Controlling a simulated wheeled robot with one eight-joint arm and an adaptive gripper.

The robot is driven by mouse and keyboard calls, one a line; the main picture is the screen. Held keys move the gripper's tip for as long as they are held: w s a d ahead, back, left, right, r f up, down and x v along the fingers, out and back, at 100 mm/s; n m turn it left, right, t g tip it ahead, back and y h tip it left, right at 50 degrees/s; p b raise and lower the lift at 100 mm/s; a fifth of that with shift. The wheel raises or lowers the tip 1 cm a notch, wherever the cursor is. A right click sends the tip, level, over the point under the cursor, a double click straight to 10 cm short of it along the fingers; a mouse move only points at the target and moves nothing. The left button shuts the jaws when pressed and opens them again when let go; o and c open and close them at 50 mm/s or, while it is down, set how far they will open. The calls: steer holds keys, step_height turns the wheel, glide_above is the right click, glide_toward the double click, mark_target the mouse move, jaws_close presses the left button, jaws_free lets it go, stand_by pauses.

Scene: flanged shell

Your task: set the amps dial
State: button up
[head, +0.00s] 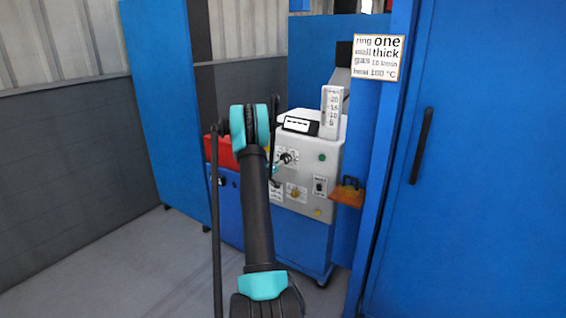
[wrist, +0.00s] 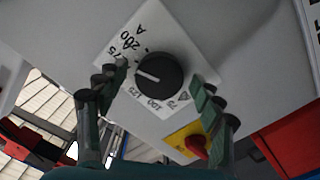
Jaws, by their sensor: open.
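In the wrist view the amps dial is a round black knob (wrist: 160,76) with a pale pointer line, on a white scale plate (wrist: 185,32) marked with an A and numbers including 75, 100, 125 and 200. The pointer is on the knob's left side; I cannot tell its exact reading. My gripper (wrist: 158,77) is open, with one finger on each side of the knob. I see no clear contact. In the head view the dial (head: 288,157) is on the upper front of a grey machine (head: 310,160), with my gripper (head: 275,168) close in front, partly hidden by my arm.
A red knob on a yellow plate (wrist: 196,145) is near the right finger. A lower brass-coloured knob (head: 296,192) and a switch (head: 319,186) share the panel. A sign (head: 378,57) hangs beside a blue door (head: 480,160). Floor at left (head: 130,260) is clear.

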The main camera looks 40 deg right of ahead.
steer(key=v, duration=1.2)
